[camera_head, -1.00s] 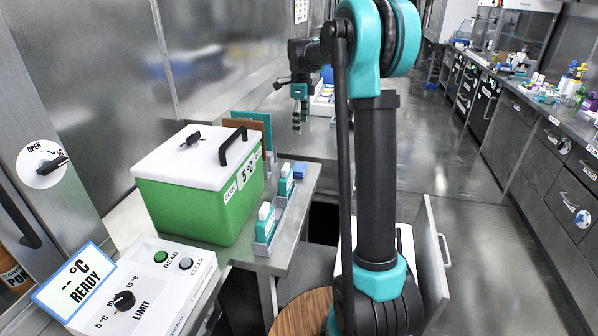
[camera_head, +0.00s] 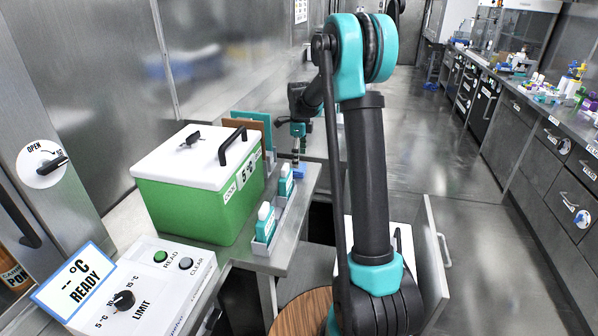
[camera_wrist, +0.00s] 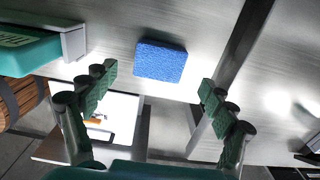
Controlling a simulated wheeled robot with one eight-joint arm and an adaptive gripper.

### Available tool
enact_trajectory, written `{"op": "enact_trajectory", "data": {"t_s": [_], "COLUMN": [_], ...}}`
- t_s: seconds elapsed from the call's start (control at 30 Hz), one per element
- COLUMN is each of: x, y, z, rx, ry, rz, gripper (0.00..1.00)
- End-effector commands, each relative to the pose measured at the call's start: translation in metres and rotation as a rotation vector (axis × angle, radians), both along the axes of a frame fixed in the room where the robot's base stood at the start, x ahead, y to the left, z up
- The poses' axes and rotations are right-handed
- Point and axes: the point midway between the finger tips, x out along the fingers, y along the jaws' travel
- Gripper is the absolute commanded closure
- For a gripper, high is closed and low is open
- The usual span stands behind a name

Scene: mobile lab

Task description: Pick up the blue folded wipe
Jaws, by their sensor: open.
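The blue folded wipe (camera_wrist: 160,62) lies flat on the steel counter, near its edge. In the wrist view it sits ahead of the gap between my fingertips, and no finger touches it. It also shows in the head view (camera_head: 299,171), small, near the counter's right end. My gripper (camera_wrist: 158,84) is open and empty, its green padded fingers spread wider than the wipe. In the head view my gripper (camera_head: 296,157) points down just above the wipe; the exact height is hard to tell.
A rack with teal-and-white bottles (camera_head: 265,222) stands on the counter, left of the wipe. In the wrist view a teal item in a grey holder (camera_wrist: 30,50) is at upper left. An open drawer (camera_head: 430,255) juts out below.

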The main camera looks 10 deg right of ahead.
Motion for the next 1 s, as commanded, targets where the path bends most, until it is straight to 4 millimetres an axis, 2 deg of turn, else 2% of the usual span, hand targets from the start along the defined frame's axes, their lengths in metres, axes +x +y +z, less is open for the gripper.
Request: {"op": "enact_trajectory", "data": {"t_s": [0.2, 0.53, 0.9, 1.0], "x": [0.000, 0.000, 0.000, 0.000], "y": [0.002, 0.002, 0.002, 0.002], "z": [-0.030, -0.037, -0.036, -0.036], "rx": [0.000, 0.000, 0.000, 0.000], "ry": [0.000, 0.000, 0.000, 0.000], "rz": [0.000, 0.000, 0.000, 0.000], "gripper": [0.16, 0.16, 0.60, 0.60]}}
